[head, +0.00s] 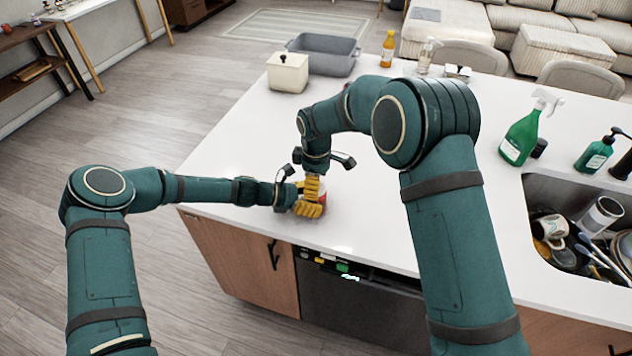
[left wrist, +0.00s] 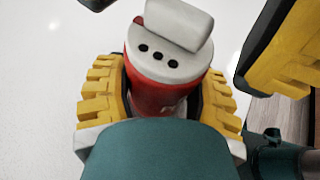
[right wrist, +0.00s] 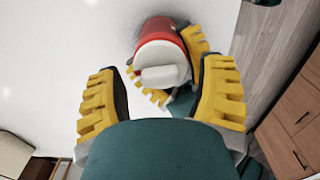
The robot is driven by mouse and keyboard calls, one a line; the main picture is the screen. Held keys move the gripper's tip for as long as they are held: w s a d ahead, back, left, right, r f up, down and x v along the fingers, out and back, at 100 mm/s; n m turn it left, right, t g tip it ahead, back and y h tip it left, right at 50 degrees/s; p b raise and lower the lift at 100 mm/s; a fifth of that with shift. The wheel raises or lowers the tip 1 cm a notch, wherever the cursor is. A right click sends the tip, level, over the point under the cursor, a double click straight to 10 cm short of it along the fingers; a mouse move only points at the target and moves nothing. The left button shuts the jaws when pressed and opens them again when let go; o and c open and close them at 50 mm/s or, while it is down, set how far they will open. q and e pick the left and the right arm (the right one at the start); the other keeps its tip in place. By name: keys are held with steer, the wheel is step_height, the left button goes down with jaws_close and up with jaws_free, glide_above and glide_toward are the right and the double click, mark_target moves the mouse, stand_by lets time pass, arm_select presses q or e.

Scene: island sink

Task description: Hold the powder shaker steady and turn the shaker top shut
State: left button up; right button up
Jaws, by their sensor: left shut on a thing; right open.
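The powder shaker (left wrist: 158,98) has a red body and a white shaker top (left wrist: 155,65). In the left wrist view three dark holes show in the top, and a white flap (left wrist: 178,25) sits raised at its far side. The shaker stands on the white counter. My left gripper (head: 308,209) is shut around its red body, one yellow finger on each side. My right gripper (head: 313,186) is open above the shaker. In the right wrist view the top (right wrist: 162,63) lies beyond its spread fingers, with nothing between them. In the head view the grippers hide most of the shaker.
The counter (head: 240,150) is clear around the shaker, with its front edge close by. A white canister (head: 288,75) and grey basin (head: 325,55) stand farther back. A green spray bottle (head: 520,138) and a sink full of dishes (head: 580,235) are at the right.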

jaws_close()
steer(key=shift+m, duration=0.3)
steer(key=m, duration=0.3)
steer(key=shift+m, duration=0.3)
steer(key=m, duration=0.3)
steer(key=shift+m, duration=0.4)
steer(key=m, duration=0.4)
steer(key=shift+m, duration=2.2)
steer(key=shift+f, duration=0.1)
